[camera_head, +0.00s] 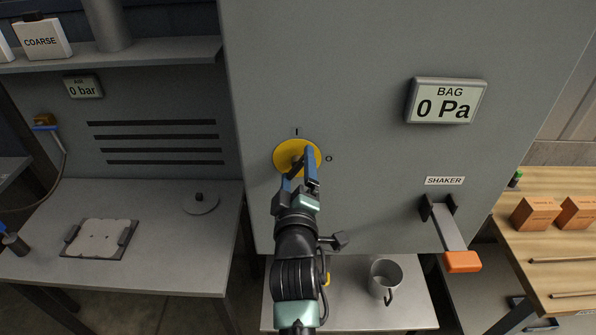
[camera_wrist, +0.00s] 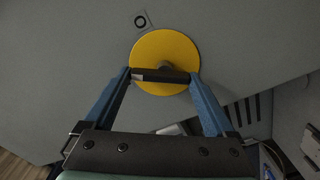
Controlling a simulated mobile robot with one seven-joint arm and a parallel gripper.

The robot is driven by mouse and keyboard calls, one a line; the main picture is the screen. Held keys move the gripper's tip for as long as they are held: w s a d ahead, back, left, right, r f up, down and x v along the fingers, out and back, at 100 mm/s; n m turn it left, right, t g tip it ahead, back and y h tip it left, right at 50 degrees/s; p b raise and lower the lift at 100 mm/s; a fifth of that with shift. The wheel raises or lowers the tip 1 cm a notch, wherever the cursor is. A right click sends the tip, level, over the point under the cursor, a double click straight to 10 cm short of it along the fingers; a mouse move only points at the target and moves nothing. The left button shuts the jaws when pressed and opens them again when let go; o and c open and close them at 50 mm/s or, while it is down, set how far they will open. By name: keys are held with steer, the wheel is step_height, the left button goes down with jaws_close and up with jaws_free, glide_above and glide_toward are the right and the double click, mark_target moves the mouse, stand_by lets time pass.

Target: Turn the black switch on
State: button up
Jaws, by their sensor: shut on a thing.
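The black switch is a short bar handle (camera_wrist: 160,76) on a round yellow disc (camera_head: 285,153), mounted on the front of a grey cabinet. In the head view an "I" mark (camera_head: 297,131) is above the disc and an "O" mark (camera_head: 329,158) is to its right. My gripper (camera_head: 303,165) is at the disc, its blue fingers on both sides of the handle. In the wrist view my gripper (camera_wrist: 160,78) is shut on the handle, with a finger at each end of it. A pale mark shows at the handle's left end there. The head view mostly hides the handle behind my fingers.
A "BAG 0 Pa" display (camera_head: 446,101) is at upper right on the cabinet (camera_head: 350,60). A shaker lever with an orange grip (camera_head: 462,262) juts out at lower right. A grey mug (camera_head: 385,277) stands on the shelf below. Orange blocks (camera_head: 535,213) are on the wooden table.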

steer(key=n, duration=0.3)
steer(key=shift+p, duration=0.4)
steer(key=shift+a+n+p, duration=0.2)
steer(key=shift+n+p, duration=0.3)
steer(key=shift+n, duration=1.2)
steer(key=o, duration=1.1)
steer(key=shift+c, duration=0.2)
steer(key=shift+s, duration=0.15)
steer(key=s+b, duration=0.2)
steer(key=s, duration=1)
steer(key=shift+s+b, duration=0.35)
steer(key=shift+b, duration=0.05)
